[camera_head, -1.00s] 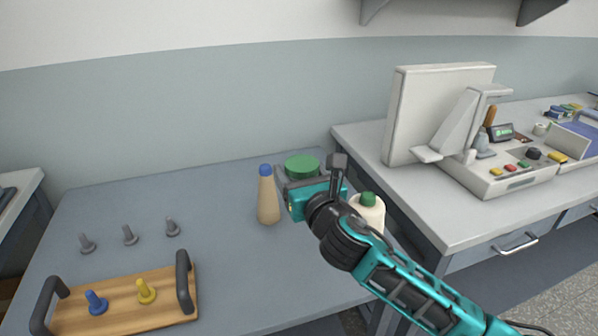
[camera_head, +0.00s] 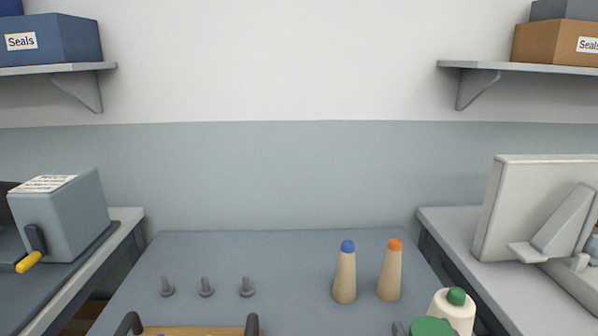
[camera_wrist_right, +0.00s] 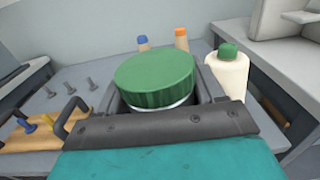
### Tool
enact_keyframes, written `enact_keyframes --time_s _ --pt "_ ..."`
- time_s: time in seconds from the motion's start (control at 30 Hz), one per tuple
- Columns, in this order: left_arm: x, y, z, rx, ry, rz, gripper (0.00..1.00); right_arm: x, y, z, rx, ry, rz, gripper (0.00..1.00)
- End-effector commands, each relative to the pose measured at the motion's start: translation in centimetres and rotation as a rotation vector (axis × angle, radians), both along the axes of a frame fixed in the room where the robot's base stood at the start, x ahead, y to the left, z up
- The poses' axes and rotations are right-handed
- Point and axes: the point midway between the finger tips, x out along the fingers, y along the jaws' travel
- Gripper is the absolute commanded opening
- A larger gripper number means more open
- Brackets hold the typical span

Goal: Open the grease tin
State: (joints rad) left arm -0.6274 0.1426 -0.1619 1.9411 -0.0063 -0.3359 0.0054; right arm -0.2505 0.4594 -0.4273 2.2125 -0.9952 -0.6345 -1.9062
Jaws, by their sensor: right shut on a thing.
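The grease tin has a round green ribbed lid (camera_wrist_right: 155,78) with a pale rim just under it, in the right wrist view. The same green lid shows at the bottom edge of the head view (camera_head: 432,327). My right gripper (camera_wrist_right: 162,92) is shut around it, with a dark finger on either side. The tin's lower part is hidden behind the gripper, so I cannot tell whether the lid sits fully on it. My left gripper is not in view.
A white bottle with a green cap (camera_head: 453,309) stands close to the right of the tin. Two tan cones, blue-tipped (camera_head: 345,275) and orange-tipped (camera_head: 390,272), stand behind. Grey pegs (camera_head: 206,288) and a wooden tray (camera_head: 195,331) are to the left.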

Motion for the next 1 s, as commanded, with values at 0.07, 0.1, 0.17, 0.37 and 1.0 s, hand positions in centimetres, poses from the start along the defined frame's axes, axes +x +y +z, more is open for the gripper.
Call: enact_keyframes --time_s 0.07,0.1,0.17,0.37,1.0 --pt "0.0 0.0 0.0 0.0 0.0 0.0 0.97 -0.7 -0.2 0.1 -0.003 -0.002 -0.003 0.05" --pt "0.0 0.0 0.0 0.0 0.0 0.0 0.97 -0.8 -0.2 0.1 -0.004 -0.003 -0.004 0.05" --pt "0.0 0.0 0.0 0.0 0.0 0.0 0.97 -1.0 -0.3 0.1 -0.005 -0.003 -0.004 0.05" --pt "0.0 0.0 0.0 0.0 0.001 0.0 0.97 -1.0 0.4 0.2 -0.006 -0.005 0.028 0.05" --pt "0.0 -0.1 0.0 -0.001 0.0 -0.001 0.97 -1.9 12.8 1.0 -0.002 -0.005 0.645 0.05"
